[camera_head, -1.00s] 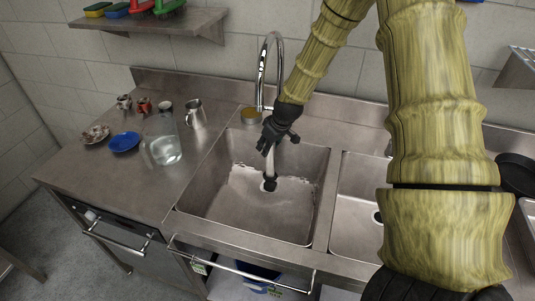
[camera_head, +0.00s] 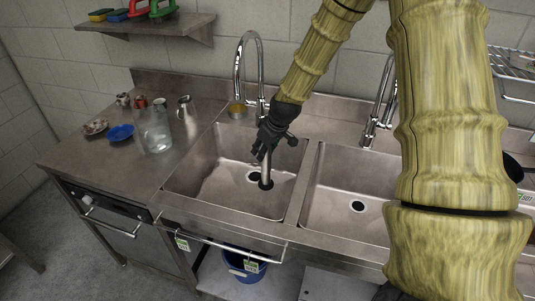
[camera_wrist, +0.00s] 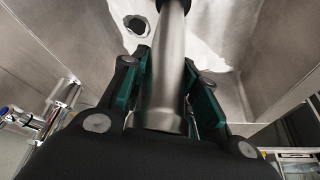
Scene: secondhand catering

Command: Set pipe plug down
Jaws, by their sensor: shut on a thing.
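The pipe plug (camera_head: 265,168) is a slim grey metal tube with a black lower end. My gripper (camera_head: 266,146) is shut around its upper part, inside the left sink basin (camera_head: 220,195). The plug hangs nearly upright. The basin's dark drain hole (camera_head: 254,177) shows just left of the black end. I cannot tell whether that end touches the basin floor. In the wrist view the tube (camera_wrist: 168,70) runs between both fingers (camera_wrist: 162,95), and the drain hole (camera_wrist: 137,24) lies to the left of it, apart in the picture.
The right basin (camera_head: 335,215) is empty. The tap (camera_head: 240,65) rises behind the left basin. A glass jar (camera_head: 155,132), metal jug (camera_head: 187,108) and blue plate (camera_head: 120,132) stand on the left counter. A blue bucket (camera_head: 244,264) sits below.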

